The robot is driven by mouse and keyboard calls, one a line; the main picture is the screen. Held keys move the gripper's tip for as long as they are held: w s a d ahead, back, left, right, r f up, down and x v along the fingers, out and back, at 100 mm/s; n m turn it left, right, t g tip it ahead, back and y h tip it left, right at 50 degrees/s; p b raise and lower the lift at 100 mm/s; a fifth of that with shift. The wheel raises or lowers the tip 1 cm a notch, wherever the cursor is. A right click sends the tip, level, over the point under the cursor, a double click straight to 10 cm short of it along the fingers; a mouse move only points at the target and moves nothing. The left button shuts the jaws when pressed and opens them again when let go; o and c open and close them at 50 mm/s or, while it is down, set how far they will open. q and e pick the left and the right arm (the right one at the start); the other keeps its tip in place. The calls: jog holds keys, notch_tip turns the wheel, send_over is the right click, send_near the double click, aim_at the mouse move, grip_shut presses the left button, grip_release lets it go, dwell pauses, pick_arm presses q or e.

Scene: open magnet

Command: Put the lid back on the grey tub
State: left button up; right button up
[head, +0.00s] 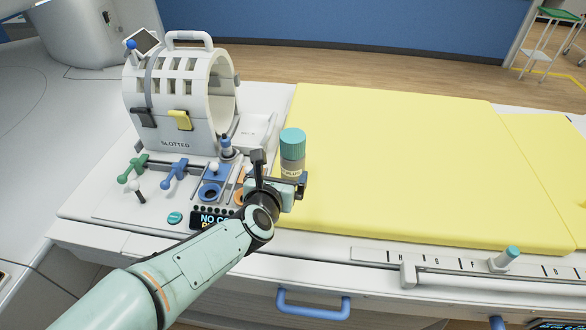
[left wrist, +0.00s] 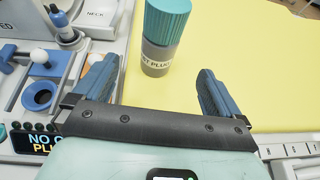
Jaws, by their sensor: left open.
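A grey tub (head: 291,169) with a label ending in "PLUGS" stands upright at the left edge of the yellow mat. A ribbed teal lid (head: 292,142) sits on top of it, and I see no gap between them. In the left wrist view the tub (left wrist: 155,57) and the lid (left wrist: 167,18) are ahead, between the lines of my fingers; the lid's top is cut off. My left gripper (head: 280,174) is open and empty, just in front of the tub, and partly hides its base in the head view. My right gripper is not in view.
A white slotted coil (head: 170,90) stands behind left. A panel with blue and green levers (head: 174,168), a blue socket (head: 209,192) and a display (head: 212,219) lies left of my gripper. The yellow mat (head: 420,165) is clear to the right. A blue handle (head: 313,305) is in front.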

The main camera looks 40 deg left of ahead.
aim_at(290, 160)
pick_arm(q)
jog(key=x, duration=0.8)
jog(key=shift+f, duration=0.1)
jog(key=shift+p+x, duration=0.8)
jog(key=shift+x, duration=1.9)
